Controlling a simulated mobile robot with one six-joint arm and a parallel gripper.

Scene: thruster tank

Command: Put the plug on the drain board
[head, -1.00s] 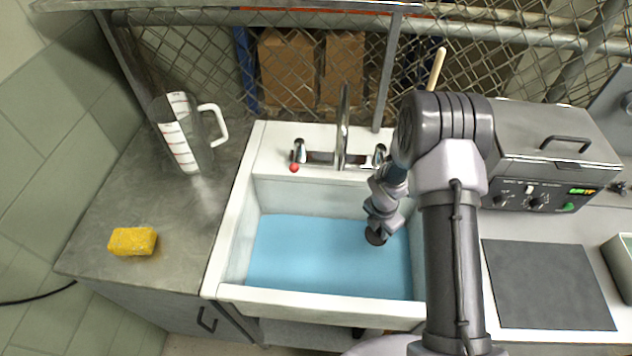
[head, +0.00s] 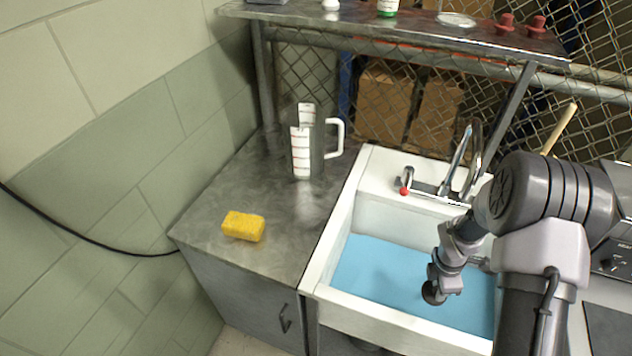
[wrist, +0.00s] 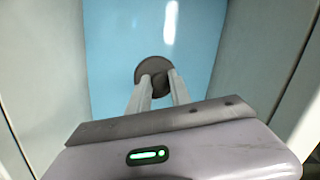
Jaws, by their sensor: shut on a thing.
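The plug (head: 431,294) is a dark round disc. It also shows in the wrist view (wrist: 152,65), between the two fingertips. My gripper (head: 441,277) is shut on it and holds it over the sink (head: 340,303) with light-blue water. In the wrist view my gripper (wrist: 157,82) reaches down past the pale sink walls. The grey metal top left of the sink looks like the drain board (head: 245,190). My gripper is to the right of it, apart from it.
A yellow sponge (head: 243,226) lies near the drain board's front edge. A measuring jug (head: 313,150) stands at its back. Bare metal lies between them. The tap (head: 462,160) rises behind the sink. A shelf (head: 440,35) with small items runs above.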

